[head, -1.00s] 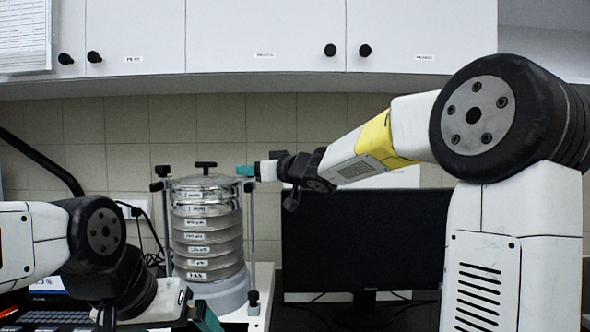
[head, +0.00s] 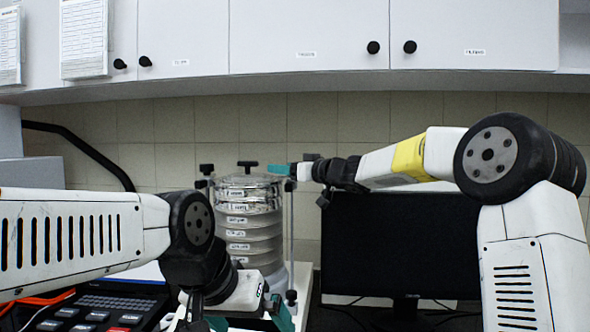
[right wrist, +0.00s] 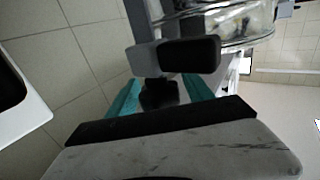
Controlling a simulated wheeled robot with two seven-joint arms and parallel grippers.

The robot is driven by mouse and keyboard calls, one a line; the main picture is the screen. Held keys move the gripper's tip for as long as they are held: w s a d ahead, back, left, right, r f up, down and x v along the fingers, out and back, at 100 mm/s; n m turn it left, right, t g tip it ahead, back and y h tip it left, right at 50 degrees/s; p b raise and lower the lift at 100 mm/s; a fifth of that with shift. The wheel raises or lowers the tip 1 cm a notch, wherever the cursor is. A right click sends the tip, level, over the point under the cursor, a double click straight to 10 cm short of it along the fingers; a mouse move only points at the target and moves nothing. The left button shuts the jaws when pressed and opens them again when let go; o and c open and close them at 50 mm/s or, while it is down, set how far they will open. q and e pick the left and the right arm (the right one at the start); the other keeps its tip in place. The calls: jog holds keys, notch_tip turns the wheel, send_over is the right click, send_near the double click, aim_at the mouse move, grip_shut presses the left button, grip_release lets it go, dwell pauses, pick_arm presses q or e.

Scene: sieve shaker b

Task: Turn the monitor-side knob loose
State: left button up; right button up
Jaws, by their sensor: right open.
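The sieve shaker (head: 252,225) is a stack of clear, labelled sieves between two upright rods in the head view. Its monitor-side rod (head: 291,240) stands at the right; the rod's top is hidden behind my right gripper. In the right wrist view the dark T-shaped knob (right wrist: 188,55) sits at the fingertips, its stem between the teal fingers. My right gripper (right wrist: 160,95) is open around it, with no clear grip; in the head view it shows (head: 279,169) at the rod top. My left gripper (head: 248,317) is low at the bottom edge, fingers apart, partly cut off.
A dark monitor (head: 400,245) stands right of the shaker, behind my right arm. Other black knobs top the far-side rod (head: 207,169) and the lid centre (head: 248,164). A keypad device (head: 95,310) lies at lower left. Wall cabinets (head: 300,35) hang above.

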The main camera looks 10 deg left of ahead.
grip_shut()
jog(key=shift+m+t+h, duration=0.6)
jog(key=shift+t, duration=0.1)
jog(key=shift+w+d+m+t+h, duration=0.15)
jog(key=shift+d+m+t+h, duration=0.55)
jog(key=shift+m+h, duration=2.05)
jog(key=shift+w+d+m+t+h, duration=0.3)
jog(key=shift+m+t+h, duration=1.1)
jog(key=shift+h, duration=2.4)
jog(key=shift+w+d+m+t+h, duration=0.1)
jog(key=shift+d+m+t+h, duration=0.4)
jog(key=shift+m+h, duration=2.45)
jog(key=shift+s+d+r+g+h, duration=0.1)
jog(key=shift+g+h, duration=0.2)
jog(key=shift+h, duration=0.3)
